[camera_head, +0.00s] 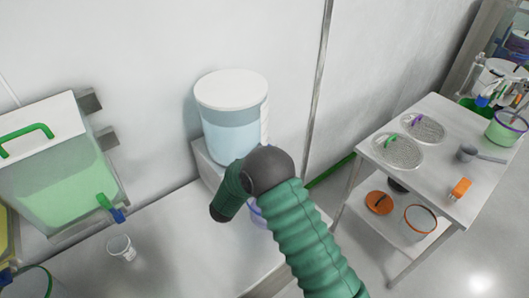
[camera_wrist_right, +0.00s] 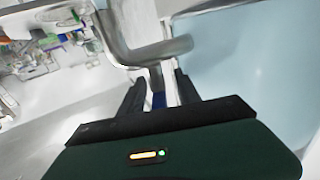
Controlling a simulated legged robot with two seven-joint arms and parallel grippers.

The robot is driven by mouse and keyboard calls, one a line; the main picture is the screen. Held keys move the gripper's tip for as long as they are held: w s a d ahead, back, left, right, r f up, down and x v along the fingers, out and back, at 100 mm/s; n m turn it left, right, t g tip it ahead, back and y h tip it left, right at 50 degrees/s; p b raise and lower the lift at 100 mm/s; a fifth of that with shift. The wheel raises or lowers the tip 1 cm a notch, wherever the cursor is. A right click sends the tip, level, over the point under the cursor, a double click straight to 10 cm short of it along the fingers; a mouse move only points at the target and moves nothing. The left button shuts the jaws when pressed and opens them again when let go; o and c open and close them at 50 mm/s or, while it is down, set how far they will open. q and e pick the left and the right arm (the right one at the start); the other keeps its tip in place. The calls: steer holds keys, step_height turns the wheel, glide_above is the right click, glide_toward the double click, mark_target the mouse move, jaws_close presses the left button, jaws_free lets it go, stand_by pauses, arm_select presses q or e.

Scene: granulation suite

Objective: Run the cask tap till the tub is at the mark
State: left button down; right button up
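A cask (camera_head: 232,132) with a white lid and pale blue liquid stands on a raised block against the wall. My right arm crosses in front of it and hides its tap in the head view. A tub with a purple rim (camera_head: 259,214) shows partly behind my arm below the cask; its level and mark are hidden. In the right wrist view the cask's wall (camera_wrist_right: 255,75) fills the right side. My right gripper (camera_wrist_right: 158,78) has its dark fingers apart, with a narrow blue part (camera_wrist_right: 158,98), perhaps the tap, between them. My left gripper is out of view.
A tank of green liquid (camera_head: 65,180) with a blue tap stands at left, a clear cup (camera_head: 121,247) near it on the bench. A steel trolley (camera_head: 455,195) at right carries sieves, a scoop and an orange item. The bench between cup and tub is clear.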

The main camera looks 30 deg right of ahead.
steer(key=b+v, duration=0.3)
steer(key=v, duration=1.3)
steer(key=shift+a, duration=0.35)
steer(key=shift+d, duration=0.1)
